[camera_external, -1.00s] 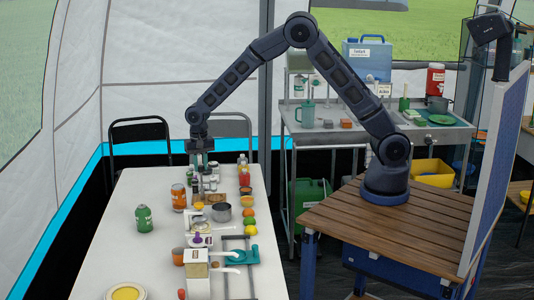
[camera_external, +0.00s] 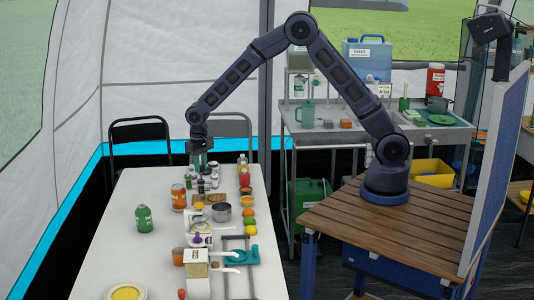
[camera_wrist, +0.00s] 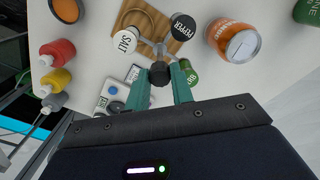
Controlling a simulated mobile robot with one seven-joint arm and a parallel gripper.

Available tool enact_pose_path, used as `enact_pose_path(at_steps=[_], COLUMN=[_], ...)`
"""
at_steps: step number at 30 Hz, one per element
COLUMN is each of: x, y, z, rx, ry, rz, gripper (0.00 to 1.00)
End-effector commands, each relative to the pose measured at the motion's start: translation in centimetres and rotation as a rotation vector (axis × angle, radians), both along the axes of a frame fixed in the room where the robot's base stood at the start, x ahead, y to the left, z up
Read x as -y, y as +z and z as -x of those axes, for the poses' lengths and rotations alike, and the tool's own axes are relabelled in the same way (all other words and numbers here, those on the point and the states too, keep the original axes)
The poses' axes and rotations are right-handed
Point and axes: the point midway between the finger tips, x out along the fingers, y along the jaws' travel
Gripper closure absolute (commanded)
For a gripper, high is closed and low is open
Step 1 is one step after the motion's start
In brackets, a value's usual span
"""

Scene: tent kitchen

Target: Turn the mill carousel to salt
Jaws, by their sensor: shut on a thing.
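The mill carousel shows in the wrist view with a dark central knob (camera_wrist: 160,73) and grey arms. A mill with a white SALT lid (camera_wrist: 123,42) is at its upper left. A mill with a black PEPPER lid (camera_wrist: 183,27) is at its upper right. A green-bodied mill (camera_wrist: 189,73), its label partly readable, is at the right, partly behind a finger. My gripper (camera_wrist: 159,82) has teal fingers shut on the central knob. In the external view my gripper (camera_external: 199,160) points down over the far part of the white table, and the carousel beneath is too small to make out clearly.
Near the carousel are a wooden board (camera_wrist: 148,22), an orange can (camera_wrist: 235,41) and red (camera_wrist: 57,53) and yellow (camera_wrist: 55,80) bottles. A metal pot (camera_external: 221,212) and fruit stand nearer on the table (camera_external: 118,240). The table's left side is mostly clear.

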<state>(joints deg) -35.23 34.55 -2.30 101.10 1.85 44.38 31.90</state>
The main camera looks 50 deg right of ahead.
Motion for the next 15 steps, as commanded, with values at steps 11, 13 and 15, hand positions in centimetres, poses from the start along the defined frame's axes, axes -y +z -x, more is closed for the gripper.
enact_pose_path(at_steps=[11,13,15], x=[-0.03,-0.02,-0.01], y=[0.02,0.01,0.01], z=[0.0,0.0,0.0], rx=[0.0,0.0,0.0], ry=[-0.001,-0.001,-0.001], rz=[-0.001,-0.001,0.0], gripper=[0.57,0.55,0.55])
